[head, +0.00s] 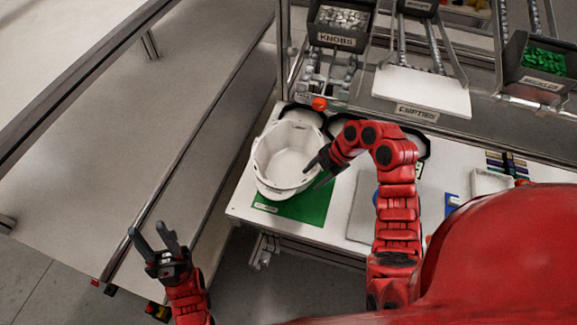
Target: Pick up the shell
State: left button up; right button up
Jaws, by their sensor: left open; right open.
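The white helmet shell (284,158) sits on the worktable with its hollow side up, partly over a green mat (308,206). My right gripper (315,176) is open at the shell's right side, with its dark fingers close to the rim. I cannot tell whether a finger touches the shell. My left gripper (152,238) is open and empty, low at the left, away from the shell and in front of the long grey surface.
The white worktable (240,208) has a grey plate (362,205) right of the mat. Behind are a bin of knobs (342,20), a white board labelled EMPTIES (422,92) and a bin of green parts (543,60). A long grey surface (130,130) with a metal rail lies left.

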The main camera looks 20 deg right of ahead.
jog(key=shift+b+x, duration=0.65)
jog(key=shift+x, duration=2.6)
jog(key=shift+s, duration=0.1)
jog(key=shift+r, duration=0.1)
grip_shut()
